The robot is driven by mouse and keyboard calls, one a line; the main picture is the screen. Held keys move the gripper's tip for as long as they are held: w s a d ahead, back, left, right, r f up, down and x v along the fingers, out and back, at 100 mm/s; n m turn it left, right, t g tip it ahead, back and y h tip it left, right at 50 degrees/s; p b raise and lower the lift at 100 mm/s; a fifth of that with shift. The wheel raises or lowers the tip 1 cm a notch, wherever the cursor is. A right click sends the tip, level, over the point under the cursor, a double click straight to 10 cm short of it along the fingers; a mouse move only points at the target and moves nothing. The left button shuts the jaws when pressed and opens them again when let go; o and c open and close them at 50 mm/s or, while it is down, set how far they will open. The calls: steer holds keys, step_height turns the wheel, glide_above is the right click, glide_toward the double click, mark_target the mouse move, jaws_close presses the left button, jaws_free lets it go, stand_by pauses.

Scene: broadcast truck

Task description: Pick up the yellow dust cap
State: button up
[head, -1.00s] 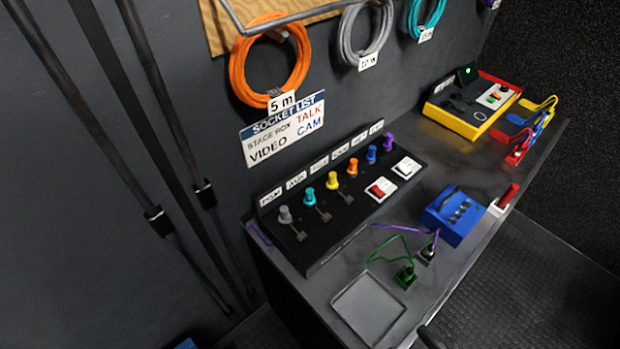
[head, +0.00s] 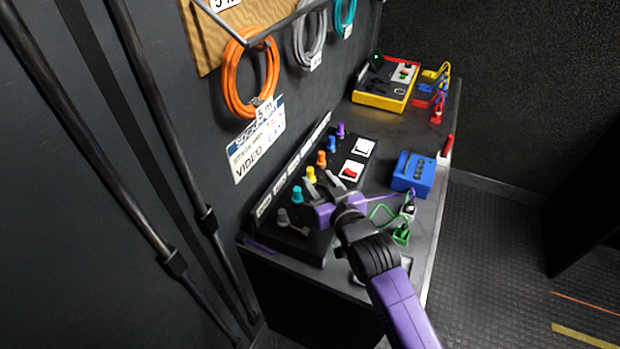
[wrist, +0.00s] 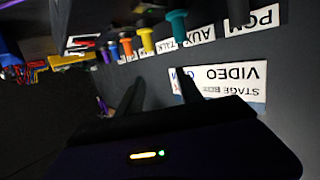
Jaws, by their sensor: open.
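The yellow dust cap (head: 311,175) stands upright in the row on the black panel (head: 318,240), between the teal cap (head: 297,194) and the orange cap (head: 321,158). My gripper (head: 322,184) is open over the panel. In the head picture its fingers appear just right of the yellow cap. The wrist view is upside down and shows the yellow cap (wrist: 147,40) beyond the two dark fingers (wrist: 158,88), with nothing between them. I cannot tell whether a finger touches the cap.
Grey (head: 283,217), blue (head: 332,143) and purple (head: 341,129) caps share the row. The wall with a socket list (head: 257,140) stands close on the left.

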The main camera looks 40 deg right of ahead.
mark_target(312, 173)
steer(key=f, duration=0.1)
steer(key=w+d+f+g, duration=0.1)
steer(key=f, duration=0.1)
steer(key=w+d+f+g, duration=0.1)
steer(key=shift+w+d+f+y, duration=0.15)
steer(key=shift+d+f+y, duration=0.1)
steer(key=shift+y, duration=0.15)
steer(key=x, duration=0.2)
steer(key=p+x, duration=0.1)
steer(key=x, duration=0.1)
steer(key=r+x, duration=0.1)
steer(key=x, duration=0.1)
steer(key=shift+w+d+f, duration=0.1)
steer(key=shift+w, duration=0.2)
steer(key=shift+w+d+f, duration=0.15)
steer(key=shift+w+f, duration=0.05)
steer(key=shift+w, duration=0.15)
jaws_close()
